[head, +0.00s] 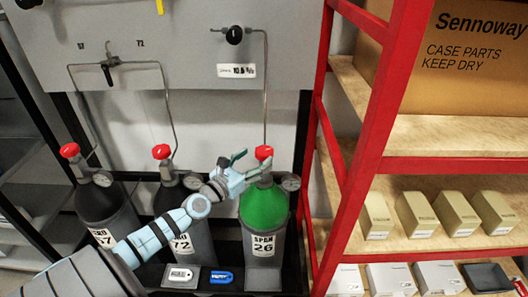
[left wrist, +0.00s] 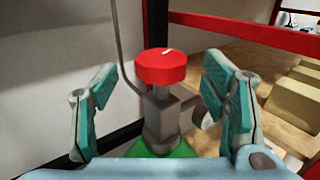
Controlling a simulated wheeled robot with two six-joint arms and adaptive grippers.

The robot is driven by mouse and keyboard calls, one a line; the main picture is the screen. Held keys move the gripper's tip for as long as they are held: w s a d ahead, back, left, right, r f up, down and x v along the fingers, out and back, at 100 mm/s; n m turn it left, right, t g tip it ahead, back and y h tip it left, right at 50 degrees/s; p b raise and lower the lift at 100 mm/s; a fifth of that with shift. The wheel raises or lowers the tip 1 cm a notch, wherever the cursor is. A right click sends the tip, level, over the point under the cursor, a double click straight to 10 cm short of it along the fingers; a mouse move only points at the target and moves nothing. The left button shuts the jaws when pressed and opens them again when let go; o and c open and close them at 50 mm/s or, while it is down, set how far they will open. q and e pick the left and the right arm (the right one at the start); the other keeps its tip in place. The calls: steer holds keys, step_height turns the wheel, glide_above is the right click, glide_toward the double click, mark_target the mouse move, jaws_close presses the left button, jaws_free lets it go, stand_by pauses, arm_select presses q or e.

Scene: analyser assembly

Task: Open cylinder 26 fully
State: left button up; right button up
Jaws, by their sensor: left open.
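Cylinder 26 (head: 264,209) is the green-shouldered grey cylinder labelled "SPAN 26", standing upright at the right end of the row. Its red valve knob (head: 263,152) sits on top of a grey valve; the knob also shows in the left wrist view (left wrist: 161,67) with a small white mark on its top. My left gripper (head: 241,161) comes in from the left at valve height, just beside the knob. In the left wrist view my left gripper (left wrist: 164,105) is open, its teal-padded fingers on either side of the valve and apart from it. My right gripper is not in view.
Two grey cylinders with red knobs, one labelled 72 (head: 183,233) and one further left (head: 106,207), stand beside it. A gauge (head: 291,183) sits right of the valve. A red-framed shelf (head: 371,150) with boxes stands close at right. A thin pipe rises behind the knob.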

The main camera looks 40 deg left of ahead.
mark_target(270, 147)
arm_select(q)
steer(key=w, duration=0.5)
steer(key=shift+w+b, duration=0.15)
steer(key=shift+b, duration=0.2)
steer(key=shift+c, duration=0.3)
